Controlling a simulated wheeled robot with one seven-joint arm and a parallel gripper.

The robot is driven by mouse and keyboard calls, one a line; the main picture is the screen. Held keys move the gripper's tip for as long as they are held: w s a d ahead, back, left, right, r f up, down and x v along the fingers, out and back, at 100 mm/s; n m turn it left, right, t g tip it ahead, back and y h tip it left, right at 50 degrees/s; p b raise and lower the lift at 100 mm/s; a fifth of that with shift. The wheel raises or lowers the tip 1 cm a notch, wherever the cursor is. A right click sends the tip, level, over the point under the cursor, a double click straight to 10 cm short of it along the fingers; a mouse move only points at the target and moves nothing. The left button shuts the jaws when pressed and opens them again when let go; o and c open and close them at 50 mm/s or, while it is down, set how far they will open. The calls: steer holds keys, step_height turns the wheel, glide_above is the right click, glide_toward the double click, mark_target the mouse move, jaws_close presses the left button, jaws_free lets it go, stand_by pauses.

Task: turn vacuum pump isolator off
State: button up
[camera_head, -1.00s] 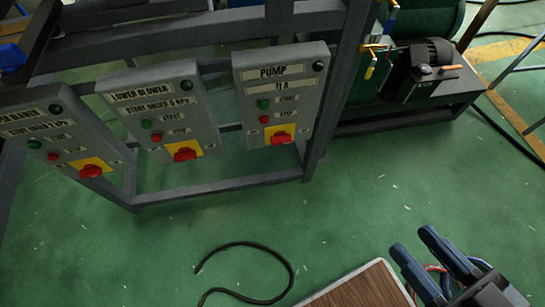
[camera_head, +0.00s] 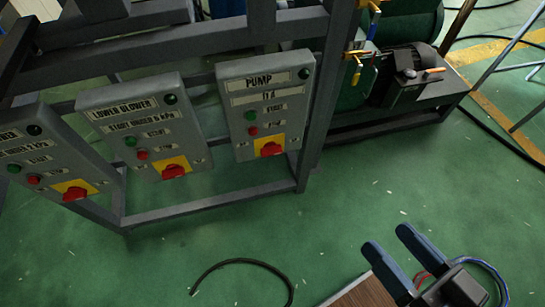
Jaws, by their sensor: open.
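The panel labelled PUMP (camera_head: 264,105) is a grey box on the dark metal frame, at upper centre in the head view. Its red rotary isolator (camera_head: 270,149) sits on a yellow plate at the panel's lower edge, beneath small green and red buttons. The exact angle of the knob is too small to tell. My gripper (camera_head: 392,256) is at the lower right, well apart from the panel. Its two blue fingers are spread open and empty, pointing up and left.
The LOWER BLOWER panel (camera_head: 144,129) and another blower panel (camera_head: 46,161), with like red knobs, hang to the left. A pump motor (camera_head: 411,71) with yellow-handled valves stands at the upper right. A black cable (camera_head: 243,263) lies on the green floor, which is mostly clear.

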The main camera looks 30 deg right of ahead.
steer(key=o, duration=0.3)
steer(key=w+f+m+t+h+b, duration=0.1)
steer(key=w+f+m+b, duration=0.2)
steer(key=f+m, duration=0.4)
steer(key=shift+w+a, duration=0.25)
steer(key=shift+w, duration=0.6)
steer(key=shift+o, duration=0.2)
steer(key=w+f+m+t+h+b, duration=0.1)
steer(key=w+f+m+b, duration=0.4)
steer(key=m, duration=0.5)
step_height(320, 180, down, 3)
steer(key=shift+w+a+r, duration=0.1)
steer(key=shift+w+a, duration=0.05)
steer(key=shift+w, duration=1.05)
steer(key=m+h+b, duration=0.2)
steer(key=m+b, duration=0.5)
steer(key=m, duration=1.1)
glide_toward(273, 154)
steer(key=a+x, duration=0.1)
steer(key=x, duration=0.8)
steer(key=shift+w+d+r, duration=0.1)
steer(key=shift+w+d, duration=0.2)
steer(key=shift+d, duration=0.15)
steer(key=c, duration=1)
